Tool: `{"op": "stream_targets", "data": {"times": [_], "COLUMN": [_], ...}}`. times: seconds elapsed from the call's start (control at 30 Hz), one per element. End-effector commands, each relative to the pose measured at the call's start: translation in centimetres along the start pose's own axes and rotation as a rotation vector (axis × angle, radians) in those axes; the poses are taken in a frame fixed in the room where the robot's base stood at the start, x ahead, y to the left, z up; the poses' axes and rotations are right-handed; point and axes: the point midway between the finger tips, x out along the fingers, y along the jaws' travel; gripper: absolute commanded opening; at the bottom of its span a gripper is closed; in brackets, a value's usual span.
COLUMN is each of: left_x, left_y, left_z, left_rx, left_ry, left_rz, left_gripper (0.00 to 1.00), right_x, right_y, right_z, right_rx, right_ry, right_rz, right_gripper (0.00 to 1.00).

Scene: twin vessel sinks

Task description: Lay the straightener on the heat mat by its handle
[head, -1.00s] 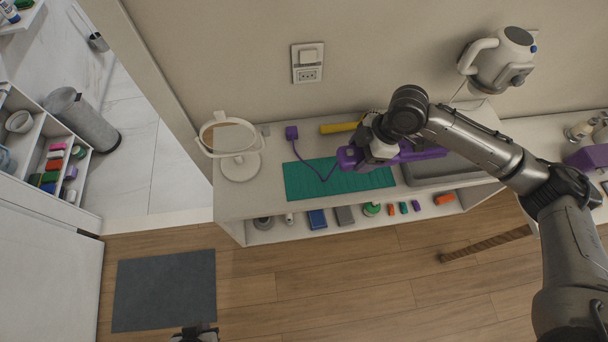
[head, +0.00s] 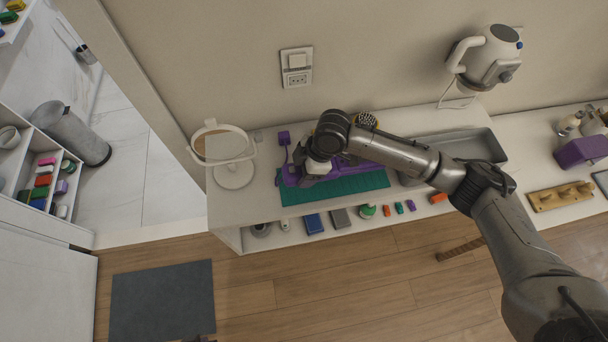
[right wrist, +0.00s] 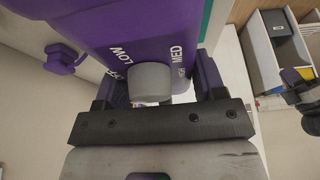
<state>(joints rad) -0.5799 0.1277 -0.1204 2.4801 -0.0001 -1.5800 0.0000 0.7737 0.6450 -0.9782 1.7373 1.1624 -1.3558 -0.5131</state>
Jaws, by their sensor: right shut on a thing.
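The purple straightener (head: 292,174) is in my right gripper (head: 318,170), low over the back left part of the teal heat mat (head: 345,186). From the head view I cannot tell whether it touches the mat. In the right wrist view the straightener (right wrist: 130,30) fills the space between the fingers of my right gripper (right wrist: 155,92), with LOW and MED lettering and a grey dial (right wrist: 150,82) showing. A strip of the mat (right wrist: 213,18) shows beside it. My arm hides part of the straightener in the head view. My left gripper is not clearly visible.
A round white mirror (head: 233,172) stands left of the mat, and a purple plug (head: 284,138) is behind it. A brush (head: 367,119) is at the back. A white dryer (head: 489,57) hangs on the wall.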

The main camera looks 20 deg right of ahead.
Motion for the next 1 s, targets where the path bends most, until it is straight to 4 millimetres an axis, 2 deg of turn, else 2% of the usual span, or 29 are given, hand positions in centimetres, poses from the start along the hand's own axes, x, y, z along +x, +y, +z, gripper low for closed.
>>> {"op": "stream_targets", "data": {"times": [0.3,0.73,0.77,1.0], "left_x": [0.3,0.2,0.2,0.3], "left_y": [0.0,0.4,0.4,0.3], "left_z": [0.1,0.0,0.0,0.0], "left_rx": [-0.002,-0.013,-0.013,-0.011], "left_ry": [0.000,0.002,0.002,0.002], "left_rz": [0.001,0.010,0.010,0.008], "left_gripper": [0.00,0.00,0.00,0.00], "right_x": [3.2,3.7,3.7,3.7], "right_y": [-0.1,0.0,-0.1,-0.1], "right_z": [1.4,1.6,1.6,1.6], "right_rx": [0.000,0.000,0.000,0.000], "right_ry": [0.000,0.000,-0.001,-0.001], "right_rz": [-0.001,0.000,0.000,-0.001], "right_gripper": [0.27,0.27,0.67,0.89]}}
